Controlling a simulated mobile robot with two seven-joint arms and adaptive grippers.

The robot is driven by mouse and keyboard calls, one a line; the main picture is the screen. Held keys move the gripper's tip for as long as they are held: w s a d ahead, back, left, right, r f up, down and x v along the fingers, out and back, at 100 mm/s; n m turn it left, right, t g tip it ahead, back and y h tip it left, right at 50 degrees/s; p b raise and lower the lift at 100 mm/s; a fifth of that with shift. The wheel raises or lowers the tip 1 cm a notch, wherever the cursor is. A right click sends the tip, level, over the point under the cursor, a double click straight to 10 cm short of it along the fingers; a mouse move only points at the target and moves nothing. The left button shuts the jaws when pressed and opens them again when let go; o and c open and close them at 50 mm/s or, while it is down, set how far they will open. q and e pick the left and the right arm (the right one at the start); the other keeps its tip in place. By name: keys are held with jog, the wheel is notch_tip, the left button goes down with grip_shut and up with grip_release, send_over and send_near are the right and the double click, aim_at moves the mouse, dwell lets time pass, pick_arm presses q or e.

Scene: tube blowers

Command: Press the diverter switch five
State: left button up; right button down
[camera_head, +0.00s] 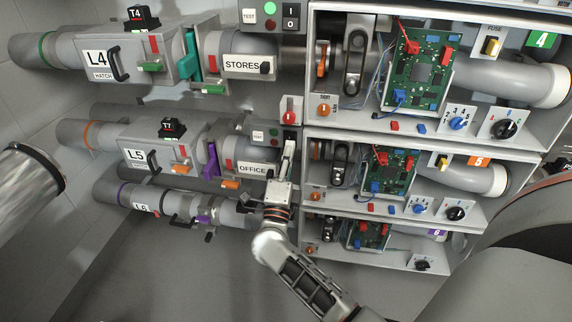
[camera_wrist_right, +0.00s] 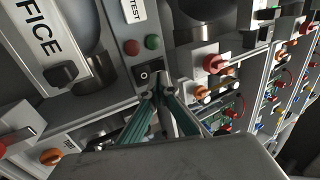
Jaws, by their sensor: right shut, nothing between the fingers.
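The row-five rocker switch (camera_wrist_right: 148,72) is a black block with a white circle mark, below a red and a green lamp in the right wrist view. In the head view my right gripper (camera_head: 289,146) is at the OFFICE row's test panel (camera_head: 258,135) and covers most of the switch. In the right wrist view the closed fingertips of my right gripper (camera_wrist_right: 157,92) are empty and overlap the switch's lower edge. I cannot tell whether they touch it. My left gripper is not in view.
A red knob (camera_wrist_right: 214,63) sits right of the fingers; an orange knob (camera_wrist_right: 51,157) is lower left. The OFFICE label (camera_head: 252,169) is left of my gripper. Cabinet five (camera_head: 395,170) with its circuit board stands to the right. The L6 tube (camera_head: 135,198) runs below.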

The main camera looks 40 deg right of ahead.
jog(key=shift+w+d+r, duration=0.15)
jog(key=shift+w+d, duration=0.15)
jog(key=shift+d, duration=0.05)
